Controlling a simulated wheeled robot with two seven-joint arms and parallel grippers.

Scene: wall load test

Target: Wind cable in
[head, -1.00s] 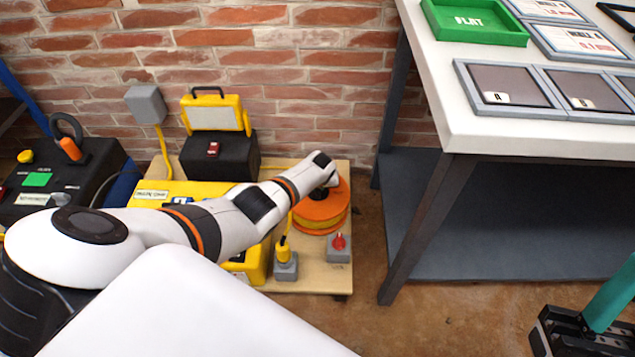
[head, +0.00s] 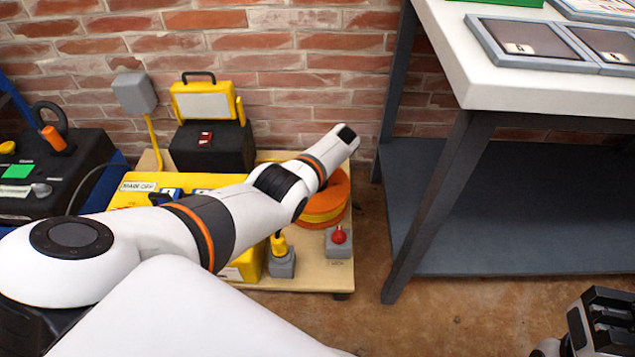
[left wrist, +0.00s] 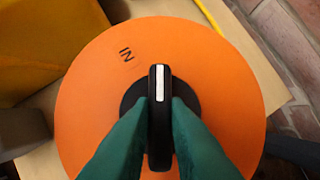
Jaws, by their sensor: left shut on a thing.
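The cable reel (head: 340,196) has orange discs with a yellow band of cable between them. It stands on the wooden board (head: 300,285), partly hidden behind my left arm. In the left wrist view its orange top (left wrist: 90,100) fills the middle, with the letters "IN" at upper left. A black handle (left wrist: 160,135) with a white stripe stands at its centre. My left gripper (left wrist: 160,108) has its teal fingers shut on this handle, one on each side; the head view hides them. Part of my right gripper (head: 600,318) shows at lower right, its fingers not clear.
A black case with a yellow lamp (head: 210,130) stands behind. The white table (head: 500,85) with its grey lower shelf (head: 500,210) is at right.

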